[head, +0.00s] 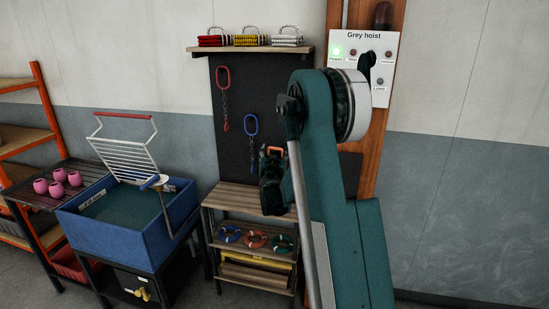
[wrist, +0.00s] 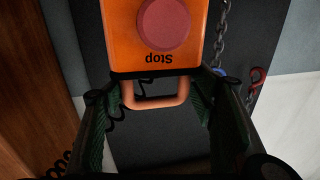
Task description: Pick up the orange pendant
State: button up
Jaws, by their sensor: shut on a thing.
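The orange pendant (wrist: 122,35) fills the top of the wrist view. It has a round red button with the word Stop upside down, and an orange loop handle at its lower end. The fingers of my gripper (wrist: 156,92) stand on both sides of this loop and are shut on it. In the head view the pendant (head: 274,149) is a small orange shape at my gripper (head: 270,160), in front of the dark board. My arm and gripper hide part of it there.
Red (head: 223,80) and blue (head: 251,125) chain slings hang on the board. Below is a wooden shelf (head: 240,196) with coloured rings. A blue tub (head: 130,225) stands left. A black coiled cord (wrist: 62,160) shows beside my left finger.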

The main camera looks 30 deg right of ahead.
jog(key=shift+r+p, duration=0.55)
jog(key=shift+r, duration=3.65)
